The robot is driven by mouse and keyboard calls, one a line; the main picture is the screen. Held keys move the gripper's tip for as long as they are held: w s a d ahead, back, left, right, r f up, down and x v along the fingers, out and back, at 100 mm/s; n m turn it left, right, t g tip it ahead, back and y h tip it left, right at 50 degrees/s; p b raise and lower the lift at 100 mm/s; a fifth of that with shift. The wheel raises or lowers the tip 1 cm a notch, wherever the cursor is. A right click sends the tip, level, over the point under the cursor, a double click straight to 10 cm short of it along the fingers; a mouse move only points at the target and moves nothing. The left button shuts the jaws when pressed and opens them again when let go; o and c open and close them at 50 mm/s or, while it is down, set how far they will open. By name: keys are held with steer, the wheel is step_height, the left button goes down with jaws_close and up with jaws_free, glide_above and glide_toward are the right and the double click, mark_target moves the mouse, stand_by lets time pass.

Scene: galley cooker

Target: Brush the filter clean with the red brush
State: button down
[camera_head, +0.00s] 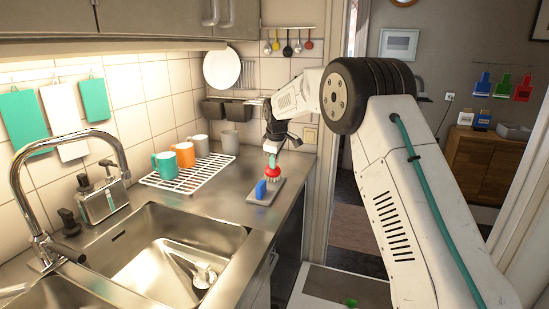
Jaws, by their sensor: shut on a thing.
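The red brush (271,170) has a round red body, a pale teal top and light bristles pointing down. It is upright over the back part of a small grey tray (250,198) on the steel counter. I cannot tell whether its bristles touch the tray. My gripper (272,150) is above it, pointing down, shut on its top. A blue block-like thing (261,189) stands on the same tray, just in front and left of the red brush. I cannot make out the filter for certain.
A white rack (187,181) with several mugs stands left of the tray. The sink (135,225), with a tall tap (42,190), is at front left. Upper cupboards (130,18) overhang the counter. The right wall edges the counter's far end. My arm blocks part of the doorway.

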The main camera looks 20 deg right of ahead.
steer(key=shift+f, duration=0.45)
stand_by(1.4)
steer(key=shift+d, duration=0.1)
